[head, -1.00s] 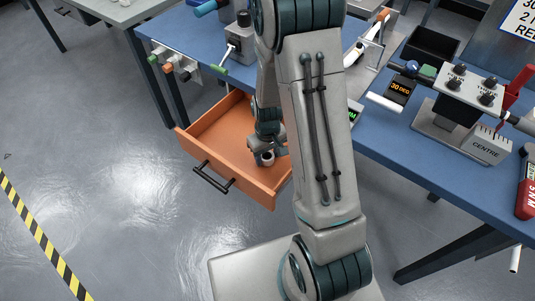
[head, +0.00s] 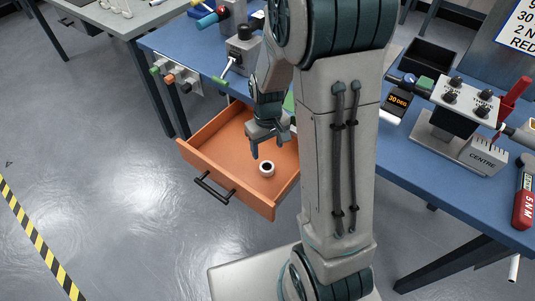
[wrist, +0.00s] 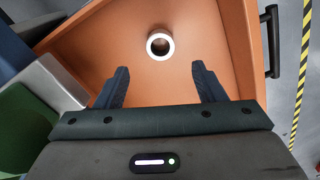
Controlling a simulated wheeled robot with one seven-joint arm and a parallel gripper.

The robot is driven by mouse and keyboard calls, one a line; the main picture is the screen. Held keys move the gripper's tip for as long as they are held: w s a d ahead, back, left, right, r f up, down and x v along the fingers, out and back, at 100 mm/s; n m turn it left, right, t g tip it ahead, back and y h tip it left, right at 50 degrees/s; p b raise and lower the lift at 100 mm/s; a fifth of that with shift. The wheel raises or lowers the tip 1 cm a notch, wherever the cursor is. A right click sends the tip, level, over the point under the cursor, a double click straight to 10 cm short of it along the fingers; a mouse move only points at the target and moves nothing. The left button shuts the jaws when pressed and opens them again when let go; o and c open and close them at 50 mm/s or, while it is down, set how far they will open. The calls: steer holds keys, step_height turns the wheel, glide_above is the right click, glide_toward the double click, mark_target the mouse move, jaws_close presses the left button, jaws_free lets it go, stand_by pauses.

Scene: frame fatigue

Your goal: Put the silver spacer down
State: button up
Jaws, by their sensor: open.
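The silver spacer (head: 267,168) is a short pale ring with a dark hole. It rests on the floor of the open orange drawer (head: 220,140), towards its right part. In the wrist view the spacer (wrist: 160,44) lies beyond my fingertips, with its round opening facing up. My gripper (head: 268,150) is open and empty above the drawer, just up and left of the spacer in the head view. In the wrist view its two dark fingers (wrist: 160,82) stand wide apart, with bare drawer floor between them.
The drawer's black handle (head: 214,188) sticks out in front. The blue bench (head: 170,40) above the drawer carries fixtures and tools. A test rig (head: 465,105) stands on the right bench. Grey floor (head: 110,160) is clear to the left.

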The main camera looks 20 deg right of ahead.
steer(key=s+a+r+m+t, duration=0.1)
steer(key=s+r+m+t, duration=0.1)
steer(key=s+r, duration=1.2)
steer(key=shift+r+m, duration=0.4)
steer(key=shift+r, duration=0.55)
